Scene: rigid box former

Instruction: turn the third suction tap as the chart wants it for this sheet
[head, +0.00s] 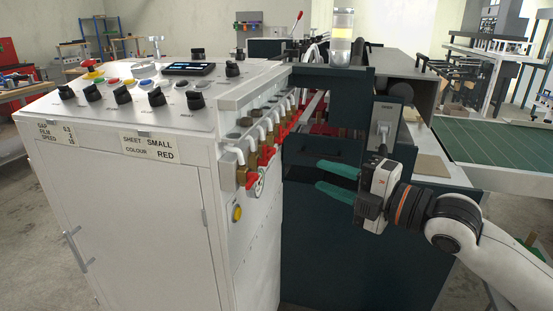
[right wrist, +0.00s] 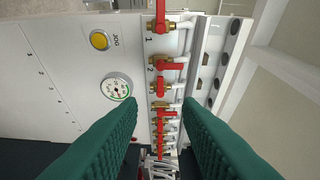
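A row of brass suction taps with red handles runs along the right side of the white cabinet (head: 125,215). In the right wrist view, the first tap (right wrist: 160,14) has its handle along the row. The second tap (right wrist: 172,66) has its handle turned across the row. The third tap (right wrist: 161,88) seems to have its handle along the row; its number is not readable. A card (head: 150,147) reads sheet small, colour red. I cannot make out a tap chart. My right gripper (head: 320,177) is open and empty, apart from the taps, with green fingers. My left gripper is not in view.
A gauge (right wrist: 117,87) and a yellow jog button (right wrist: 99,40) sit beside the taps. White hoses rise close behind them. A dark machine body (head: 315,245) stands right of the cabinet, behind my right gripper. Knobs and a display (head: 188,69) are on top.

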